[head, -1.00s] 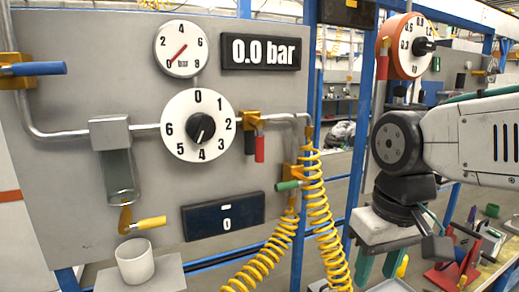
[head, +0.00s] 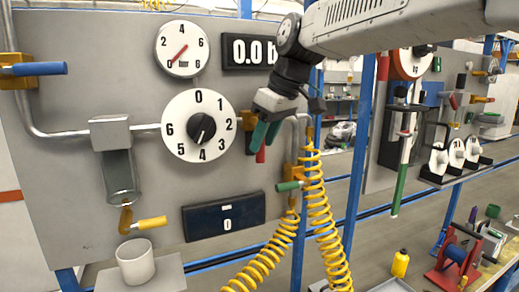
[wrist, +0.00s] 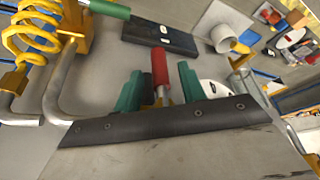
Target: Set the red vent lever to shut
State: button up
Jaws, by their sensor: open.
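The red vent lever (head: 260,155) hangs down from its brass-coloured valve on the grey panel, right of the big numbered dial (head: 166,124). My gripper (head: 265,135) is open in front of the valve, with its teal fingers pointing down and covering most of the lever. In the wrist view, the red lever (wrist: 160,66) shows between the two spread fingertips of my gripper (wrist: 160,88). I cannot tell whether either finger touches it. The pressure display (head: 248,51) is partly hidden by my arm and shows "0.0".
A green-handled valve (head: 290,186) and yellow coiled hoses (head: 318,215) are close below right. A blue lever (head: 40,69) and a yellow lever (head: 148,223) stick out at the left. A white cup (head: 135,262) stands on a shelf below. A blue post (head: 360,130) rises at right.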

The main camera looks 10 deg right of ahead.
jog(key=shift+x, duration=1.55)
grip_shut()
